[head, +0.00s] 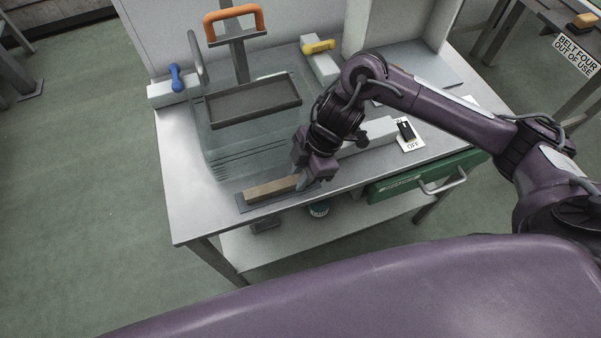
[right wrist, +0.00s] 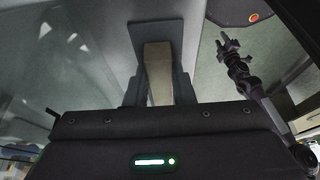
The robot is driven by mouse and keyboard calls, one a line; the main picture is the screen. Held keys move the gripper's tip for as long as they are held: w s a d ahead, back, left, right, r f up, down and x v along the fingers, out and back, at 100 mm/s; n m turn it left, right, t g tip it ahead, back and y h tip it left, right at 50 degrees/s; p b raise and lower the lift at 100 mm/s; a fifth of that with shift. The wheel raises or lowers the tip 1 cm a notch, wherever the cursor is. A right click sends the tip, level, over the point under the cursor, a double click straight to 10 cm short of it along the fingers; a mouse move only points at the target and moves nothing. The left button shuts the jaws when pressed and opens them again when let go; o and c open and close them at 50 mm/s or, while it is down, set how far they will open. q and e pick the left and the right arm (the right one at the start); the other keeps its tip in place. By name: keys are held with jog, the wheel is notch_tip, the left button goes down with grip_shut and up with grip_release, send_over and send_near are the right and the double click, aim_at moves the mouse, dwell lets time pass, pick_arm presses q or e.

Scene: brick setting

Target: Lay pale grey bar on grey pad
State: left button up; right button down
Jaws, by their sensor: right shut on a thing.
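The pale grey bar (head: 272,189), looking slightly tan, lies along the dark grey pad (head: 241,204) near the table's front edge. My right gripper (head: 306,181) is shut on the bar's right end. In the right wrist view the bar (right wrist: 158,72) runs out from between the fingers, with the pad (right wrist: 157,32) showing beyond and beside it. I cannot tell whether the bar touches the pad or is just above it. The gripper hides the bar's right end. My left gripper is not in the head view.
A dark tray on a stand with an orange handle (head: 234,20) is behind the bar, within a clear guard (head: 208,140). A black switch (head: 405,131) on a white plate is to the right. A green drawer (head: 425,178) is under the tabletop. The table's front left (head: 190,215) is bare.

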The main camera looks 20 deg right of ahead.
jog(key=c, duration=1.7)
grip_release()
jog(key=shift+f, duration=0.15)
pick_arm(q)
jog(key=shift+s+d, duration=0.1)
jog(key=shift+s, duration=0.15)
pick_arm(e)
jog(key=o, duration=0.5)
jog(key=shift+c, duration=0.2)
jog(key=shift+r, duration=0.3)
jog(key=shift+d+r, duration=0.15)
jog(key=shift+r, duration=0.2)
pick_arm(q)
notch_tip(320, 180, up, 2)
jog(key=shift+p, duration=1)
pick_arm(e)
jog(key=v, duration=1.1)
jog(key=shift+s, duration=0.1)
